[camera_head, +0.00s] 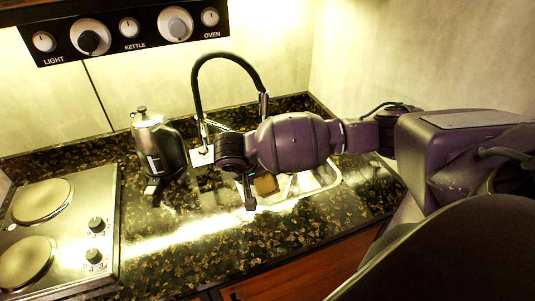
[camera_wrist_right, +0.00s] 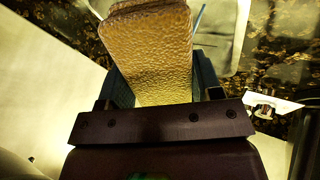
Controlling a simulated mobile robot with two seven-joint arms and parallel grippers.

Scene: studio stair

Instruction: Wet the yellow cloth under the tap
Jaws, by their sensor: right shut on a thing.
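My right gripper (camera_head: 256,190) reaches in from the right and is over the left part of the sink. It is shut on the yellow cloth (camera_head: 266,185), which looks like a folded, textured yellow-brown pad. The cloth also fills the upper middle of the right wrist view (camera_wrist_right: 155,50), between the fingers. The black tap (camera_head: 230,57) arches up behind my right arm, and its lower part is partly hidden. The sink (camera_head: 318,183) is partly covered by my arm. I cannot tell whether the cloth is wet, and no water shows. My left gripper is not in view.
A metal kettle (camera_head: 158,145) stands on the dark speckled counter (camera_head: 180,245), left of the tap. A hob (camera_head: 60,230) with two round plates is at the far left. A knob panel (camera_head: 130,30) is on the wall. The counter front is clear.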

